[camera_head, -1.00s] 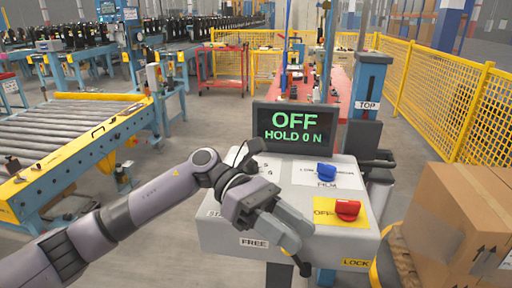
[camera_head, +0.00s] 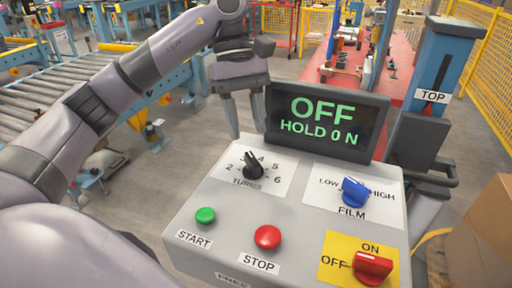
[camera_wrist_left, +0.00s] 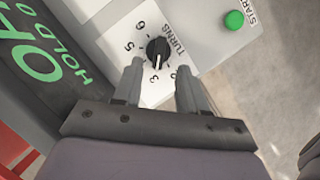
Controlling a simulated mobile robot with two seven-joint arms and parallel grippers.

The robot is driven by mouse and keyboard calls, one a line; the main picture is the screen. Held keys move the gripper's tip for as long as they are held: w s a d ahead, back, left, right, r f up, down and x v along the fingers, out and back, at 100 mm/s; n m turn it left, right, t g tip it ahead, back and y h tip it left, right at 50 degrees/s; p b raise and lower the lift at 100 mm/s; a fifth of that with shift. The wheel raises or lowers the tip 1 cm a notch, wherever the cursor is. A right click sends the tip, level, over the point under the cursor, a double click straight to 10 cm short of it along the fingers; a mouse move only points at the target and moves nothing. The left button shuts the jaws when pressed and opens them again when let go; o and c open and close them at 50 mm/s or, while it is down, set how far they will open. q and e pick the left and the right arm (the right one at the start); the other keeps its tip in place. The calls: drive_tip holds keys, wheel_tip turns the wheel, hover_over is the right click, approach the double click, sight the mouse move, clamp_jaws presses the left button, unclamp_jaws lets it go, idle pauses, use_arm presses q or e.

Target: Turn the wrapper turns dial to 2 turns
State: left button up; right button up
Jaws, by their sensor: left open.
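The black turns dial (camera_head: 252,167) sits on a white label on the grey control box, with numbers around it up to 6. Its pointer leans up in the head view, near the 3. In the wrist view the dial (camera_wrist_left: 157,50) shows its pointer mark toward the 3, and a finger covers part of the numbers. My left gripper (camera_head: 247,133) is open and empty, fingers down, behind and above the dial. In the wrist view its fingertips (camera_wrist_left: 160,67) appear below the dial, with no visible contact. My right gripper is not in view.
The display (camera_head: 327,121) reads OFF, HOLD 0 N, close beside my left fingers. The box also carries a green start button (camera_head: 205,215), a red stop button (camera_head: 267,237), a blue film knob (camera_head: 355,191) and a red OFF/ON knob (camera_head: 372,267). A cardboard box (camera_head: 482,240) stands at the right.

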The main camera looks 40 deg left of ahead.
sight(253, 158)
use_arm(q)
drive_tip(key=x, duration=0.6)
clamp_jaws()
